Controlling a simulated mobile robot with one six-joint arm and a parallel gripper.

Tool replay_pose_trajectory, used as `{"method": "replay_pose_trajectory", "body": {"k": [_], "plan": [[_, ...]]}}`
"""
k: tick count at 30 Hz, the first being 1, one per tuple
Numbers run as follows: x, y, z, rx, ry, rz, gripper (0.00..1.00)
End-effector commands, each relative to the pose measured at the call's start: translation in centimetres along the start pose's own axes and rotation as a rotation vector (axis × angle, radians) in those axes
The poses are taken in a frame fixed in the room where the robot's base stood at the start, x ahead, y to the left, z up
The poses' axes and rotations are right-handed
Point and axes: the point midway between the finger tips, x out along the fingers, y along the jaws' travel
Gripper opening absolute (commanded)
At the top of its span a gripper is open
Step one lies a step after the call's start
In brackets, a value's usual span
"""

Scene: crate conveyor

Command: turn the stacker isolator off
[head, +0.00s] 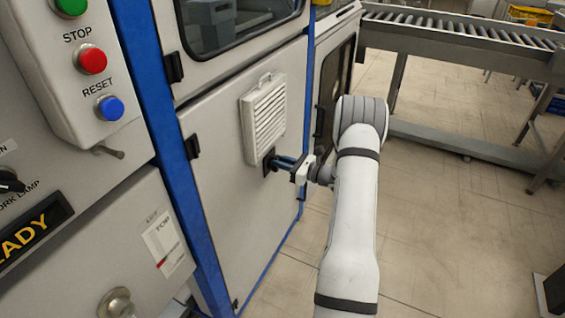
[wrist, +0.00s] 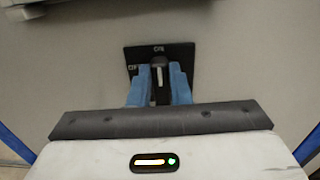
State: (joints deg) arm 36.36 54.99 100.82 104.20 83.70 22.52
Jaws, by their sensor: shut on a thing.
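The stacker isolator (wrist: 183,52) is a small black plate on the grey cabinet panel, with a lettered mark at its top and another at its left that looks like OFF. Its pale handle (wrist: 158,63) stands upright, pointing at the top mark. My gripper (wrist: 161,84) has its blue fingers shut on the handle, one on each side. The handle's lower part is hidden between them. In the head view the isolator (head: 267,161) is a dark patch below a louvred vent, and my gripper (head: 281,162) reaches it from the right.
The white vent (head: 266,117) juts out just above the isolator. A blue cabinet post (head: 165,140) stands left of the panel. The control box with a red STOP button (head: 92,61) and a blue RESET button (head: 109,107) is farther left.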

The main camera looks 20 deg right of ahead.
Motion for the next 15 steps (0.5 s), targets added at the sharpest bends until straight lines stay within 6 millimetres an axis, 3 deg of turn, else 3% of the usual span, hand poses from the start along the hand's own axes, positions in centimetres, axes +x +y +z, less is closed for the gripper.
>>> {"method": "replay_pose_trajectory", "body": {"k": [8, 15], "plan": [[-0.03, 0.23, -0.40, -0.125, -0.001, -0.001, 0.00], [-0.05, 0.61, -0.72, -0.333, -0.001, -0.001, 0.00]]}}
